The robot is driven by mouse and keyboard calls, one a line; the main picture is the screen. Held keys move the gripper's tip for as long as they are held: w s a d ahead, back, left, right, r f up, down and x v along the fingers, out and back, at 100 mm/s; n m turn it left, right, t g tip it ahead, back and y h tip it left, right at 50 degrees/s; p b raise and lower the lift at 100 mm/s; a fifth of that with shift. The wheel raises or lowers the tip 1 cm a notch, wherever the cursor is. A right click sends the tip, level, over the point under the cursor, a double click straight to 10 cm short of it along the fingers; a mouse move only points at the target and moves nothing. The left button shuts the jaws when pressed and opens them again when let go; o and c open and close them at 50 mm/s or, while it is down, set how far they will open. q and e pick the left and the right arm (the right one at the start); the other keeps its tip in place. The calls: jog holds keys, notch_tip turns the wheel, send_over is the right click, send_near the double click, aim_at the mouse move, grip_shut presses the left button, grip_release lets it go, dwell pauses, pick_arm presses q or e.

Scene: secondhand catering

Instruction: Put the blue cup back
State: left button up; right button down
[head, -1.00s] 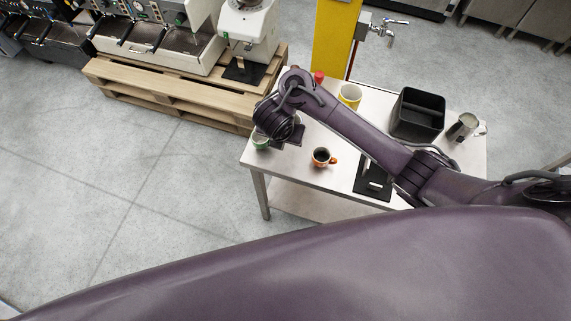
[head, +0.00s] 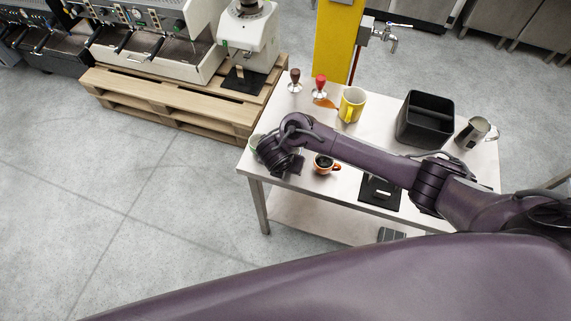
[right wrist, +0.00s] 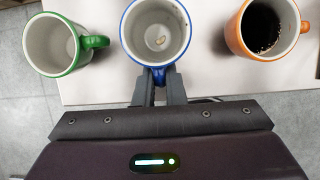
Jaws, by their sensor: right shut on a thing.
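The blue cup (right wrist: 156,52) is white with a blue rim and shows in the right wrist view, seen from above, with a small brown residue inside. My right gripper (right wrist: 159,80) is shut on the blue cup's handle side. In the head view my right arm hides the blue cup, and its gripper is over the table's front left part. I cannot tell whether the cup touches the table. My left gripper is not in view.
A green-handled cup (right wrist: 62,46) is left of the blue cup, and an orange cup (right wrist: 262,28) with dark coffee is right.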

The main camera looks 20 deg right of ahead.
jog(key=shift+f, duration=0.1)
jog(key=c, duration=1.5)
grip_release()
jog(key=shift+s+a+r, duration=0.1)
jog(key=shift+r, duration=0.25)
jog(key=p+v, duration=0.7)
jog(key=v, duration=0.4)
jog(key=shift+r, duration=0.3)
